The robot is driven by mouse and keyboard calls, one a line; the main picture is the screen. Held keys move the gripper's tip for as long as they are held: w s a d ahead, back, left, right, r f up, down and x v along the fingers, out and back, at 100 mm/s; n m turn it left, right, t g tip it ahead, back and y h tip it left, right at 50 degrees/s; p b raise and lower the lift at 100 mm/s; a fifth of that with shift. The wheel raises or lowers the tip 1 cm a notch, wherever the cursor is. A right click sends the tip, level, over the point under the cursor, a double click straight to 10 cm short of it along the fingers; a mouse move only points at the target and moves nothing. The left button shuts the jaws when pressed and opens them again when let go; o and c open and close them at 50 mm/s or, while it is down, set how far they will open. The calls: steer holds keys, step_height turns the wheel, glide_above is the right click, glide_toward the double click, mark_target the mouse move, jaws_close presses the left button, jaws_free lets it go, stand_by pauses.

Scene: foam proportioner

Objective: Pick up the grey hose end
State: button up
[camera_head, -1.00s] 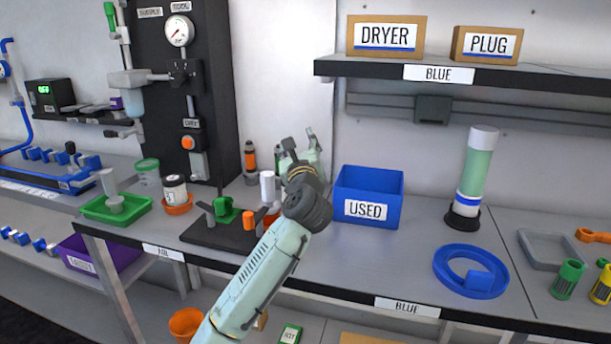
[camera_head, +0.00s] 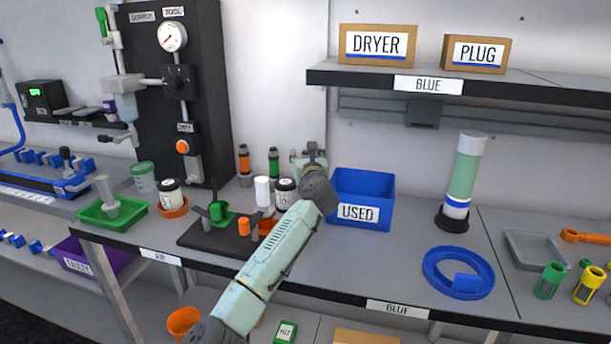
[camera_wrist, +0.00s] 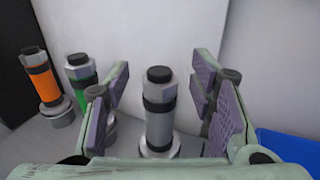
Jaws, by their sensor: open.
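The grey hose end (camera_wrist: 159,112) stands upright in a pale round base in the wrist view, with a black cap and a black band. My gripper (camera_wrist: 160,88) is open, its purple-padded fingers to the left and right of the hose end. Gaps show on both sides, so it is not gripped. In the head view my gripper (camera_head: 309,158) is at the back of the bench near the wall, and the grey hose end cannot be made out there.
A green-banded hose end (camera_wrist: 82,82) and an orange-banded one (camera_wrist: 42,80) stand to the left. The blue USED bin (camera_head: 376,190) is close on the right. A black stand (camera_head: 212,234) with green and orange parts and a white-capped bottle (camera_head: 262,192) are in front.

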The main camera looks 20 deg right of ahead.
steer(key=shift+w+d, duration=0.1)
steer(key=shift+w, duration=0.4)
steer(key=shift+c, duration=0.5)
jaws_close()
